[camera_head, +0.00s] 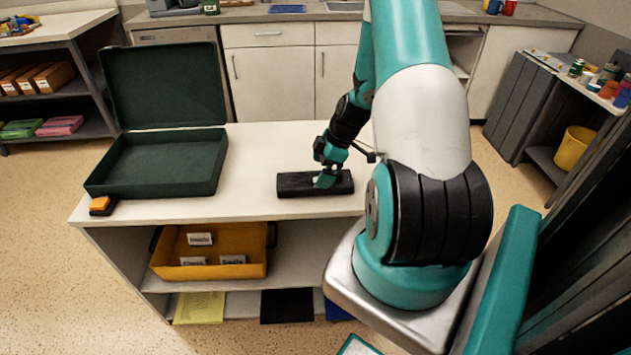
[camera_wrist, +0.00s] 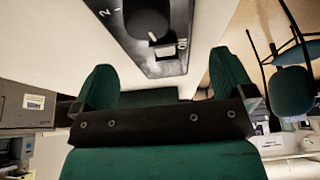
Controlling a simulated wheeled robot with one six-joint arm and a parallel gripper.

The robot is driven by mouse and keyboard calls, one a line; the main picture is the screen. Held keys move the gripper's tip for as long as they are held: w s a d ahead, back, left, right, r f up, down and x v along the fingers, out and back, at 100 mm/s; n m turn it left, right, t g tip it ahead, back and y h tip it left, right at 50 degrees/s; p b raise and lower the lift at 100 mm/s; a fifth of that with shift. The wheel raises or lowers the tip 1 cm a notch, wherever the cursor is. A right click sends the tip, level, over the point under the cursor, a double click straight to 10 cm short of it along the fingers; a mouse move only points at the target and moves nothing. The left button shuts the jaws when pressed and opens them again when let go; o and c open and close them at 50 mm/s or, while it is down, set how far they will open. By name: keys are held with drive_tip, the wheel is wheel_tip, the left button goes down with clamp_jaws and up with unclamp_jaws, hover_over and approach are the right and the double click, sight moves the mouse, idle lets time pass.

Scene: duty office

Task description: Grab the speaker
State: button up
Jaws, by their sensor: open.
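The speaker (camera_head: 296,185) is a long black bar lying on the white top of the low cabinet (camera_head: 255,150). In the wrist view its dark face (camera_wrist: 125,20) shows a round knob, a small light switch and white markings at the top of the picture. My gripper (camera_head: 325,180) is down at the speaker, right of its middle, and hides a bit of it. In the wrist view my gripper (camera_wrist: 167,82) has its two green fingers wide apart, with the speaker's near end ahead between them. I cannot tell whether the fingers touch it.
An open dark green case (camera_head: 160,165) stands left on the cabinet top, beside a small orange and black item (camera_head: 101,205). A yellow bin (camera_head: 210,262) is on the shelf below. The cabinet top between case and speaker is clear.

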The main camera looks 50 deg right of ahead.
sight(315, 177)
drive_tip(key=shift+w+p+x, duration=0.2)
drive_tip(key=shift+p+x, duration=0.25)
drive_tip(key=shift+x, duration=1.95)
drive_tip(key=c, duration=1.1)
drive_tip(key=shift+d+r, duration=0.1)
drive_tip(key=shift+c, duration=0.2)
drive_tip(key=shift+r, duration=0.15)
